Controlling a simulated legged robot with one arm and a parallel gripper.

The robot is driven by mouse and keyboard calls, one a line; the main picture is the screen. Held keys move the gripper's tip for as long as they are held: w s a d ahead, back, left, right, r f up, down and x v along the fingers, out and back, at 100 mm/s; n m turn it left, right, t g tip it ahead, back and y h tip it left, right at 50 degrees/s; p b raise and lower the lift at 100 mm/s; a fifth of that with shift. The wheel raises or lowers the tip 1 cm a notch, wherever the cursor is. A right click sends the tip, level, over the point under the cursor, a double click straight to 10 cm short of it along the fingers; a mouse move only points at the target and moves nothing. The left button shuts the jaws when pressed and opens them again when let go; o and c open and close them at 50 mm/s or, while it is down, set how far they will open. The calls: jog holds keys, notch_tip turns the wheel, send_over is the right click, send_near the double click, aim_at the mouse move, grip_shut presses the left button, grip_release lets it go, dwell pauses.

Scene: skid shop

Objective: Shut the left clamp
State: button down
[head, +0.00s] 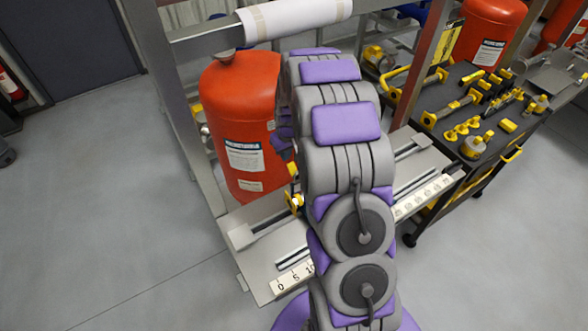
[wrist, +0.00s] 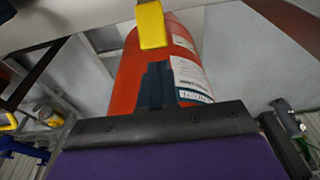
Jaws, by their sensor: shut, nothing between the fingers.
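A yellow clamp handle (wrist: 151,25) shows at the top middle of the wrist view, in front of a red tank. I cannot tell from this view whether it is the left clamp or how far it is closed. In the head view a small yellow clamp part (head: 295,203) shows beside my arm, above the scaled rail; the rest is hidden by my arm. My gripper (wrist: 156,80) has its dark fingers together, empty, pointing at the yellow handle with a small gap in the picture. In the head view the gripper is mostly hidden behind my arm.
The red tank (head: 238,120) stands in a grey metal frame (head: 172,95) behind the bench rail (head: 245,232). A white roll (head: 295,18) hangs above. A black cart (head: 440,135) with yellow tools stands right. The floor at left is clear.

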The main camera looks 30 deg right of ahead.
aim_at(294, 171)
jog(key=shift+s, duration=0.15)
dwell(0.3)
jog(key=shift+s, duration=1.3)
